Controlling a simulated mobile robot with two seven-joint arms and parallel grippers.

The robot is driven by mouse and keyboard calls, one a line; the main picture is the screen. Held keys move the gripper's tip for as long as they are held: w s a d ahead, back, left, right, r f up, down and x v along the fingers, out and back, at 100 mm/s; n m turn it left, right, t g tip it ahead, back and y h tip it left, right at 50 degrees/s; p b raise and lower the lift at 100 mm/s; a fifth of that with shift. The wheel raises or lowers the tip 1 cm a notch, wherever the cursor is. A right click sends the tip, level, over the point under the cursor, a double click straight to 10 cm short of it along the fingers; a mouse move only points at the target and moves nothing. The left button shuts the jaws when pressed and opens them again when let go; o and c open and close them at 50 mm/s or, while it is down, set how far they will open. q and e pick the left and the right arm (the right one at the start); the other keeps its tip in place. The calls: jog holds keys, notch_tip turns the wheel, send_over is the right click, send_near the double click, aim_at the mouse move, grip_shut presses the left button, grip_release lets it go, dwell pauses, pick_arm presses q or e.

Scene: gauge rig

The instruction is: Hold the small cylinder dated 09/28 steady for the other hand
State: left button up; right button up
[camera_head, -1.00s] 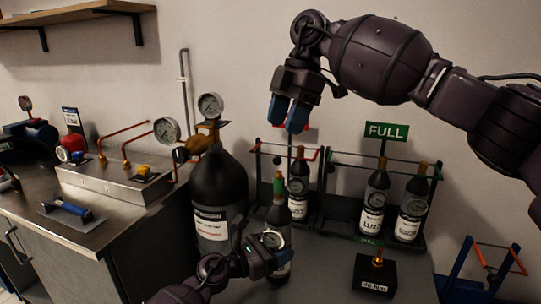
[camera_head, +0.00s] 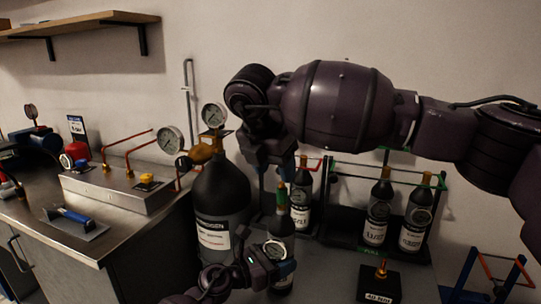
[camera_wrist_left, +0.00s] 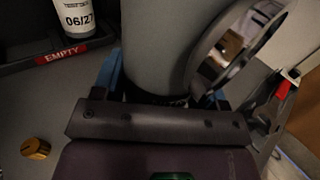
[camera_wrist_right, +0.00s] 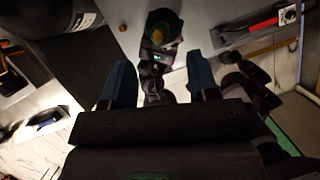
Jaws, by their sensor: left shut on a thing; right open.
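A small grey cylinder (camera_head: 281,222) with a green band stands upright, held at its lower body by my left gripper (camera_head: 268,268). In the left wrist view its grey body (camera_wrist_left: 165,40) fills the space between the blue fingers, with a round ring (camera_wrist_left: 205,60) beside it. No date on it is readable. My right gripper (camera_head: 273,180) is open and empty, just above and behind the cylinder's top in the head view. In the right wrist view the blue fingers (camera_wrist_right: 160,85) are apart, and the cylinder's top (camera_wrist_right: 162,28) with a brass centre lies beyond them.
A large black cylinder (camera_head: 222,190) with a gauge stands close on the left. Behind are racks with red and green bars holding bottles (camera_head: 377,210). A bottle marked 06/27 (camera_wrist_left: 75,18) stands by an EMPTY label. A black 40 Nm block (camera_head: 378,284) sits front right.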

aim_at(280, 188)
jog(key=x, duration=0.8)
jog(key=shift+f, duration=0.15)
jog(key=shift+c, duration=0.4)
grip_shut()
